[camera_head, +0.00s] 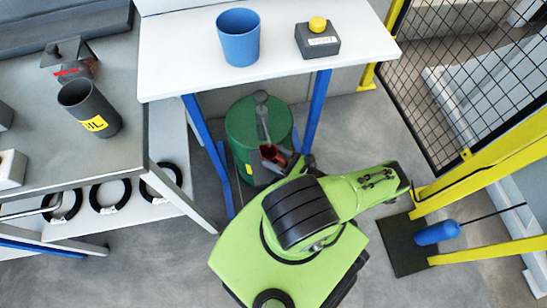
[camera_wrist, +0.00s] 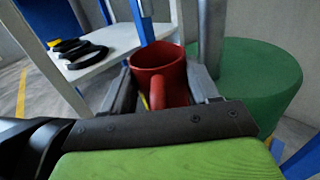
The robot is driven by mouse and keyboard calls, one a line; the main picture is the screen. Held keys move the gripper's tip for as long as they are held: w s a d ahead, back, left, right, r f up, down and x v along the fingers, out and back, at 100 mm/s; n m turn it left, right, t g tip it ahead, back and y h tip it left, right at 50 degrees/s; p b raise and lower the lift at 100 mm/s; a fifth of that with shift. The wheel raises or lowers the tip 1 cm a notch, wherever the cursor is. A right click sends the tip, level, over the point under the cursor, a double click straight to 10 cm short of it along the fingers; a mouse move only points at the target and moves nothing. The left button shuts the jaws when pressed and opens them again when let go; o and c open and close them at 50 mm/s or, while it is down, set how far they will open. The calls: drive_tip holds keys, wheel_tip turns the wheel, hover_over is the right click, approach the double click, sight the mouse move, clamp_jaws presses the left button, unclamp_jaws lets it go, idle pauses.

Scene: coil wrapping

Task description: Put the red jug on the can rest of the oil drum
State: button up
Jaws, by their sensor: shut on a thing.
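The red jug (camera_head: 268,152) is held upright between the fingers of my gripper (camera_head: 286,163). In the wrist view the jug (camera_wrist: 157,68) has its open mouth up and its handle toward the camera, with the gripper's fingers (camera_wrist: 160,88) on both sides of it. The green oil drum (camera_head: 243,122) stands on the floor below the white table's front edge, with a grey pump (camera_head: 262,107) on top. In the head view the jug overlaps the drum's near right side. In the wrist view the drum (camera_wrist: 262,78) lies right of the jug. I cannot make out the can rest.
A white table (camera_head: 180,60) with blue legs carries a blue bin (camera_head: 238,40) and a yellow button box (camera_head: 317,40). A grey bench (camera_head: 40,150) with a dark oil cup (camera_head: 88,108) is left. A yellow-framed mesh fence (camera_head: 480,70) stands right. Grey floor is open between.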

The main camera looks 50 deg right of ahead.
drive_tip(key=shift+f, duration=0.6)
drive_tip(key=shift+r, duration=0.1)
drive_tip(key=o, duration=1.1)
drive_tip(key=shift+c, duration=0.2)
drive_tip(key=s+d, duration=0.2)
drive_tip(key=s, duration=1)
drive_tip(key=shift+d, duration=0.1)
